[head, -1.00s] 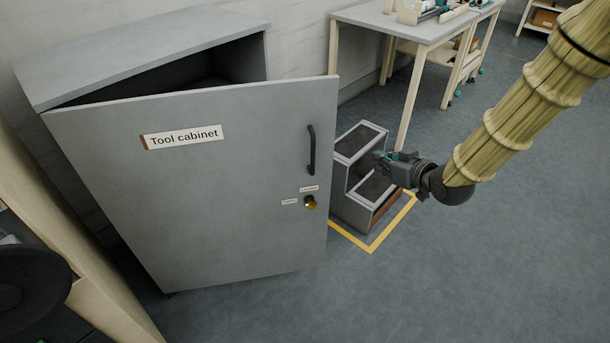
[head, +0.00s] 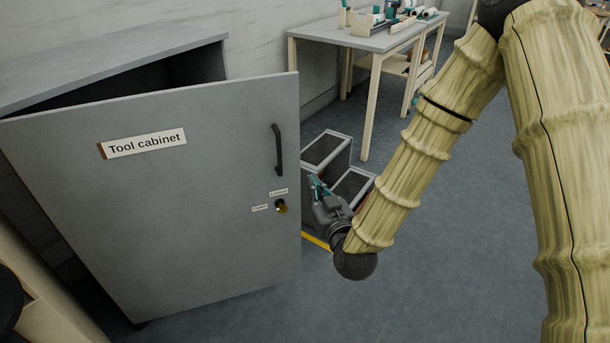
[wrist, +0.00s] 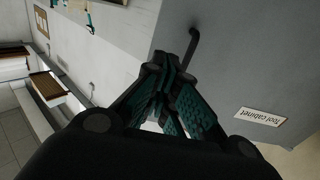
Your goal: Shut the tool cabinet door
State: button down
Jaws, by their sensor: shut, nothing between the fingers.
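The grey tool cabinet (head: 110,58) stands at the left in the head view, with a dark gap below its top. Its door (head: 190,230) is ajar, with the free edge at the right. The door carries a "Tool cabinet" label (head: 143,143), a black bar handle (head: 278,150) and a brass key lock (head: 281,206). My gripper (head: 318,186) is shut and empty, just right of the door's free edge in that view. In the wrist view my gripper (wrist: 165,85) points toward the door, near the handle (wrist: 193,47); I cannot tell whether it touches.
A grey step stool (head: 327,150) stands behind my gripper, on floor marked with yellow tape (head: 316,241). A workbench (head: 370,38) holding tools is at the back. A pale wooden unit (head: 45,310) is at the lower left. Floor at the right is open.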

aim_at(294, 152)
jog(key=b+x, duration=0.1)
jog(key=x, duration=1.2)
jog(key=shift+w+a, duration=0.1)
jog(key=shift+w, duration=0.1)
